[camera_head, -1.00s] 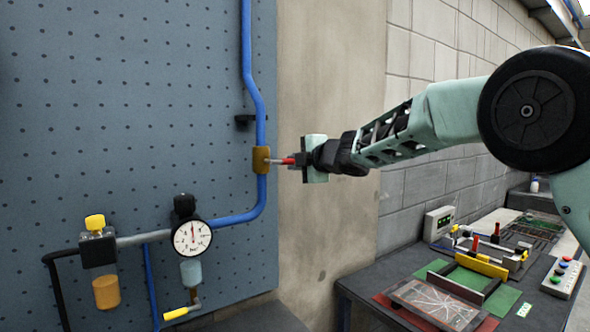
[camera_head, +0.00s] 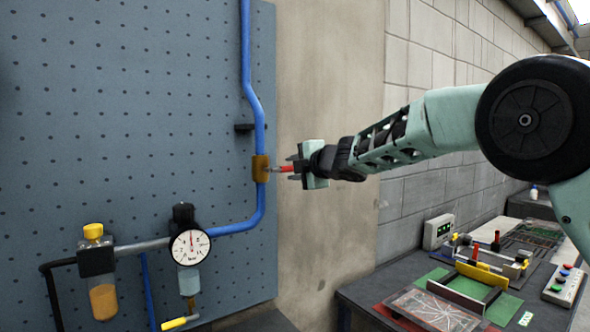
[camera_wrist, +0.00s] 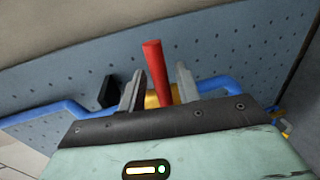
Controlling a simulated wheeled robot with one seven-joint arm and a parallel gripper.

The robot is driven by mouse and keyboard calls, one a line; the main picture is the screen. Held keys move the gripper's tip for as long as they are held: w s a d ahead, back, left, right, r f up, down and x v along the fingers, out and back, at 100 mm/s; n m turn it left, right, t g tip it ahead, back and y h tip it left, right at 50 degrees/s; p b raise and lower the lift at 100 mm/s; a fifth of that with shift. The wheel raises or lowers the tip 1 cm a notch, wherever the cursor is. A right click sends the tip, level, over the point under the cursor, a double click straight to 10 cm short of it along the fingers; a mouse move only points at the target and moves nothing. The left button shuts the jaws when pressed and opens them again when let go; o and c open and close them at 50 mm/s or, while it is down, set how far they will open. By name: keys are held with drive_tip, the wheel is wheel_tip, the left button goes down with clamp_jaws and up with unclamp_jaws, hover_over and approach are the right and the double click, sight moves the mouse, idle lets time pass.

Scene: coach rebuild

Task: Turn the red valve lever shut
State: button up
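The red valve lever (camera_head: 283,168) sticks out from the brass valve body (camera_head: 261,169) on the blue pipe, toward my gripper. In the wrist view the red lever (camera_wrist: 155,70) stands between my two grey fingers, with a gap visible on both sides. My gripper (camera_head: 292,167) is open around the lever, its fingers (camera_wrist: 158,84) apart and not visibly touching it. The brass body (camera_wrist: 158,98) shows behind the fingers in the wrist view. The lever's base is partly hidden there by the gripper's dark plate.
A blue pegboard (camera_head: 120,120) carries the blue pipe (camera_head: 247,60), a pressure gauge (camera_head: 190,247) and a yellow-capped filter bowl (camera_head: 97,270). A black clip (camera_head: 244,127) sits above the valve. A workbench (camera_head: 385,275) with several parts stands at lower right.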

drive_tip(key=shift+s, duration=0.1)
drive_tip(key=b+v, duration=0.4)
drive_tip(key=v, duration=1.3)
drive_tip(key=shift+s+d, duration=0.1)
